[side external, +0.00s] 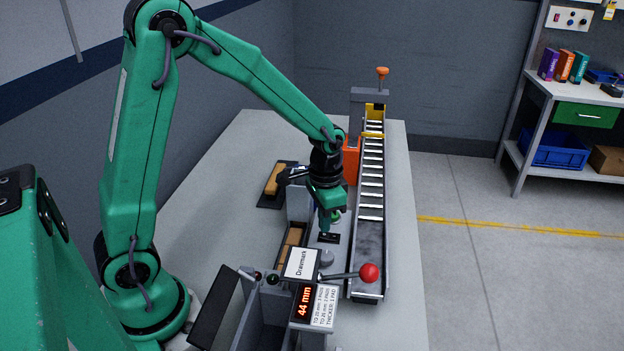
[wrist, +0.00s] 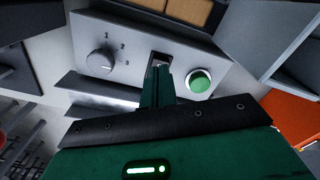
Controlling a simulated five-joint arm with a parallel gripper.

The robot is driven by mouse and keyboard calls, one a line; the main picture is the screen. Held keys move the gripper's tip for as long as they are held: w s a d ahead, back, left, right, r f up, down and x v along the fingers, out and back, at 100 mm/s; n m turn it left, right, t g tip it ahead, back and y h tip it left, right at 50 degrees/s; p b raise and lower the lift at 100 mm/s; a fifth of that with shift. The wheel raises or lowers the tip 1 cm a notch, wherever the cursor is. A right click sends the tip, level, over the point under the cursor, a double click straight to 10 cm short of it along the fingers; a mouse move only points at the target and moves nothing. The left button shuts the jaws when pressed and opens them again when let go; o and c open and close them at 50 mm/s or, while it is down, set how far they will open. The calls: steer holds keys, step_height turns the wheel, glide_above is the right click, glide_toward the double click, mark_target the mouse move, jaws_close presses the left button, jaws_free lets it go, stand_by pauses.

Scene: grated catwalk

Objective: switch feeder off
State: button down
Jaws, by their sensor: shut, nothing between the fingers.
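The grey control panel (wrist: 140,30) fills the upper part of the wrist view. It has a dark switch (wrist: 160,57) in the middle, a knob (wrist: 100,62) marked 1, 2, 3 on the left and a round green lamp (wrist: 200,83) that looks bright on the right. My gripper (wrist: 160,72) is shut and empty, its fingertips over the lower part of the switch and hiding some of it. Contact and the switch's position cannot be told. In the side view my gripper (side external: 325,228) points down over the panel (side external: 338,255).
A roller conveyor (side external: 371,180) runs along the right of the panel. A red-ball lever (side external: 369,273), a sign reading Drawmark (side external: 300,263) and a 44 mm display (side external: 304,302) stand in front. A brown block (side external: 275,178) lies behind left. The back of the table (side external: 260,130) is clear.

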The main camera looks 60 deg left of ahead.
mark_target(322, 235)
steer(key=shift+f, duration=0.9)
stand_by(0.8)
steer(key=shift+r, duration=3.55)
steer(key=s+r+n+t, duration=0.3)
steer(key=s+r+t, duration=0.2)
steer(key=s+r, duration=0.7)
steer(key=shift+s+t, duration=0.3)
steer(key=shift+s, duration=1.55)
